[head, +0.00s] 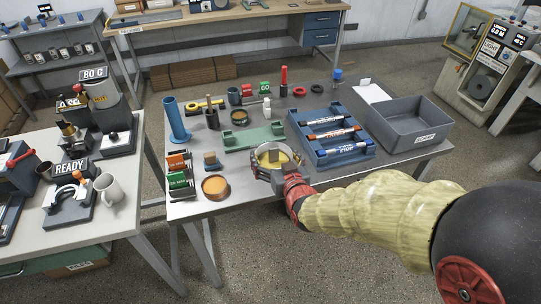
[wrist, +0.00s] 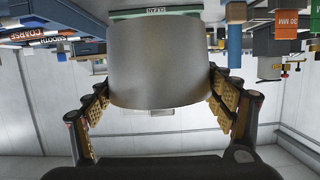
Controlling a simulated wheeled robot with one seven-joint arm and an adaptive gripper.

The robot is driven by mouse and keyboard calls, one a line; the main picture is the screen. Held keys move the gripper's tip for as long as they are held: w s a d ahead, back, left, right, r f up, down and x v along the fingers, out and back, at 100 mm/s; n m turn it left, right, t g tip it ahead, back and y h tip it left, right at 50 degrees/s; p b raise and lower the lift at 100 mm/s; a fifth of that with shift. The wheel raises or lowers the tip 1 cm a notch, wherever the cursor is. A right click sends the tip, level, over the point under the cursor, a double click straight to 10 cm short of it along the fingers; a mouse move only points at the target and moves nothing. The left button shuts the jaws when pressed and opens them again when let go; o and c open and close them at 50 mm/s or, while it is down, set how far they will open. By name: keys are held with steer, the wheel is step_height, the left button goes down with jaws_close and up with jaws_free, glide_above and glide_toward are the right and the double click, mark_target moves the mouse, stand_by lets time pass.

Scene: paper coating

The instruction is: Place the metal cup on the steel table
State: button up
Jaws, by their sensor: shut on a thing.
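The metal cup (wrist: 158,62) fills the middle of the wrist view as a plain grey wall between my two fingers. In the head view the cup (head: 273,157) shows from above as a round rim with a yellow inside. My gripper (head: 275,174) is shut on the cup's sides. I cannot tell whether the cup's base touches the tabletop.
The blue rack (head: 332,158) of rods stands close right of the cup. A green tray (head: 254,138) lies behind left. A round orange-topped tin (head: 215,186) and small orange and green boxes (head: 179,172) stand left. A grey bin (head: 408,130) is far right. Bare tabletop lies between tin and cup.

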steer(key=w+f+b, duration=0.1)
steer(key=w+f, duration=0.1)
steer(key=w, duration=0.1)
steer(key=w+a+f+b, duration=0.1)
steer(key=w+f, duration=0.2)
steer(key=w+a+f+b, duration=0.1)
steer(key=w+f, duration=0.1)
steer(key=f, duration=0.1)
steer(key=shift+w+a+b, duration=0.25)
steer(key=shift+w+b, duration=0.05)
steer(key=shift+w, duration=0.1)
steer(key=shift+f+b, duration=0.45)
steer(key=shift+f, duration=0.85)
steer(key=shift+f, duration=0.2)
steer(key=o, duration=1.2)
steer(key=shift+o, duration=0.3)
